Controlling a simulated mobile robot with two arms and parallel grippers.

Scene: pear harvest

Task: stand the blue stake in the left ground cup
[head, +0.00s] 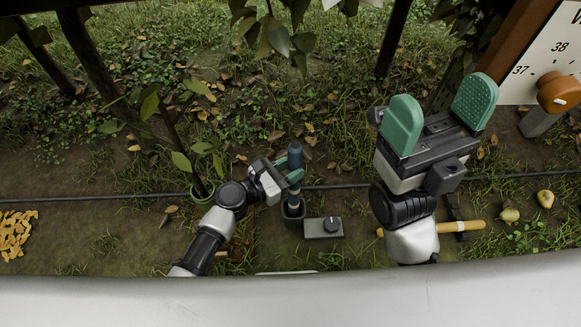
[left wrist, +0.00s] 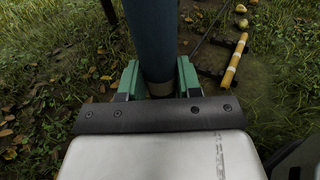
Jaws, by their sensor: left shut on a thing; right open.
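The blue stake (head: 295,156) is upright between the green fingers of my left gripper (head: 292,175), which is shut on it. Its blue shaft (left wrist: 153,38) also fills the middle of the left wrist view, with a pale band below. The stake's lower end meets the mouth of a dark ground cup (head: 292,213) in the head view; how deep it sits inside I cannot tell. My right gripper (head: 446,110) is open and empty, raised at the right with its green fingers wide apart. My right arm hides some ground behind it.
A grey box with a black knob (head: 324,227) lies just right of the cup. A dark hose (head: 345,186) crosses the ground. A yellow-and-white stick (head: 462,226) and fallen pears (head: 545,199) lie at the right. A thin trunk and leaves (head: 172,125) stand close left of my left gripper.

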